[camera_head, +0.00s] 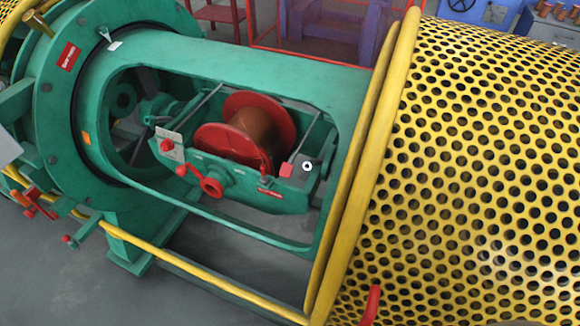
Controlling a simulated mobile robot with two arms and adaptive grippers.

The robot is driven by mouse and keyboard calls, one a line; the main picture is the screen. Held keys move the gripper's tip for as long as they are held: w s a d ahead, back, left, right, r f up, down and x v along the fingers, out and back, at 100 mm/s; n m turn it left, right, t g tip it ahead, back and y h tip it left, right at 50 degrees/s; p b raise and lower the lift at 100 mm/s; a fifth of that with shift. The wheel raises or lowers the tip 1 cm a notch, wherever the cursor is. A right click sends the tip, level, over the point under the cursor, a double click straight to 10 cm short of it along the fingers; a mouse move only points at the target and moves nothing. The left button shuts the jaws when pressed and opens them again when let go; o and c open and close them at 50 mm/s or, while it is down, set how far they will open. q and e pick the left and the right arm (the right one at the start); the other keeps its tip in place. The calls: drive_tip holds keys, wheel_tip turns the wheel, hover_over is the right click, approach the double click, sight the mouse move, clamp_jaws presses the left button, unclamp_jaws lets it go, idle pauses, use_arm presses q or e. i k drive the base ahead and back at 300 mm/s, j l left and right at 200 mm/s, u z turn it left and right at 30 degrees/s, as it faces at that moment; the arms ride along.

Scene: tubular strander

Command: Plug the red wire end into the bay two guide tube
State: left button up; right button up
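A green bay (345,90) of the strander tube has a large window with a green cradle (290,197) inside. The cradle carries a reel (255,127) with red flanges and copper-brown wire. A thin red piece (266,164) stands at the cradle's front wall beside the reel; I cannot tell whether it is the red wire end. A small white ring with a dark centre (307,166) sits at the cradle's right end; I cannot tell whether it is the guide tube. The bay number is not readable. Neither gripper is in view.
A yellow perforated guard (480,170) fills the right side. A yellow rail (200,278) runs low along the front. A green ring flange (55,125) stands at left. Grey floor (190,305) is clear in front.

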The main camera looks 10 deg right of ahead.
sight(263, 172)
drive_tip(key=j+z, duration=0.25)
drive_tip(key=z, duration=0.15)
drive_tip(key=j+z, duration=0.25)
drive_tip(key=z, duration=0.15)
drive_tip(key=j+z, duration=0.1)
drive_tip(key=j, duration=0.6)
drive_tip(key=j+z, duration=0.15)
drive_tip(key=j, duration=0.55)
drive_tip(key=k+j+z, duration=0.1)
drive_tip(key=j, duration=0.55)
drive_tip(key=k+j+z, duration=0.1)
drive_tip(key=j, duration=0.6)
